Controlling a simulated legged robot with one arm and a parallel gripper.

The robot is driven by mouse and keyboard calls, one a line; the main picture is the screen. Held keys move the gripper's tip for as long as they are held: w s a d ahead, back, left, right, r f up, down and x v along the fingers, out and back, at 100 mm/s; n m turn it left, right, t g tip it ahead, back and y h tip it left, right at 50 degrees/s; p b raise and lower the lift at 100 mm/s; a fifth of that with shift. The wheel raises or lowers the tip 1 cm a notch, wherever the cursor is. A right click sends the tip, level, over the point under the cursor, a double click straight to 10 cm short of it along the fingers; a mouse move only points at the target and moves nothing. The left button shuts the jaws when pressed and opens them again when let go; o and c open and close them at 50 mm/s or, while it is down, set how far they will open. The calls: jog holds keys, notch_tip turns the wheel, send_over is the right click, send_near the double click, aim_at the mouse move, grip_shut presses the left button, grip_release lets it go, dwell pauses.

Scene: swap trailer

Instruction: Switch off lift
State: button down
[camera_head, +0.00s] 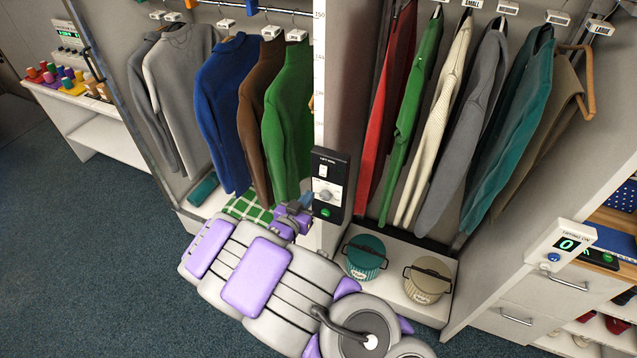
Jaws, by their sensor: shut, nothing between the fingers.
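A black control box (331,186) is fixed to the front of the upright post between the two hanging bays. It has a small label at its top, a white rocker switch (323,171), a round knob (326,195) on a white dial and a green round button or lamp (325,212) at the bottom. The label is too small to read surely. My gripper (308,201) is shut and empty, just left of the box's lower half. Whether its tip touches the box I cannot tell. My arm covers the area below and left of the box.
Clothes hang in the left bay (282,120) and the right bay (455,120), close on both sides of the box. A green pot (365,258) and a beige pot (427,280) stand on the low shelf. A counter display (562,247) is at right. Open carpet (90,240) lies at left.

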aim_at(323, 171)
jog(key=shift+x, duration=4.3)
jog(key=shift+a+f+b, duration=0.1)
jog(key=shift+f+b, duration=0.05)
jog(key=shift+b, duration=0.15)
